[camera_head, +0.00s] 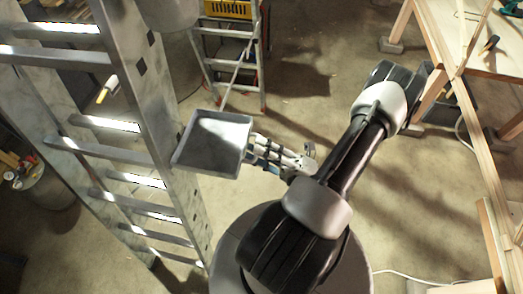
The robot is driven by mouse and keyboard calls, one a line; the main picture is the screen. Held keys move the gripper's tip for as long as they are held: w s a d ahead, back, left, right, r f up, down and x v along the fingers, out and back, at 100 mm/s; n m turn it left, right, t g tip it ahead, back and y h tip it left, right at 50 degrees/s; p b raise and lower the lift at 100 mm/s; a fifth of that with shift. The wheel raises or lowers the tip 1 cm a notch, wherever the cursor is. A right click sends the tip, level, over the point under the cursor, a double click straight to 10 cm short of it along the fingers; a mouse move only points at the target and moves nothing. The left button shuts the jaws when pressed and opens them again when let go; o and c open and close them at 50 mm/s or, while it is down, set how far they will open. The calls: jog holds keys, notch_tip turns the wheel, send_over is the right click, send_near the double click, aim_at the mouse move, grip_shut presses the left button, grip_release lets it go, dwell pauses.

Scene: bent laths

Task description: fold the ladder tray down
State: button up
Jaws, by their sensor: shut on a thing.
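The ladder tray (222,131) is a shallow grey square tray with a raised rim. It sits at the right side of the metal ladder (148,100), and its inside faces the camera. My gripper (254,150) is at the tray's right edge, shut on that edge. The fingertips are partly hidden by the tray. The tray's exact tilt and its hinge on the ladder rail cannot be made out.
A smaller stepladder (228,55) with a yellow crate (228,9) stands behind. A wooden workbench (470,40) with tools is at the right. A bucket (40,185) with tools stands at the far left. The concrete floor (300,50) between the stepladder and the bench is mostly clear.

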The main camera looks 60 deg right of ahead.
jog(key=shift+s+d+f, duration=0.25)
jog(key=shift+s+f, duration=0.05)
jog(key=shift+f, duration=0.2)
jog(key=v, duration=1.1)
jog(key=shift+r, duration=0.2)
jog(key=shift+s, duration=0.1)
jog(key=shift+a, duration=0.1)
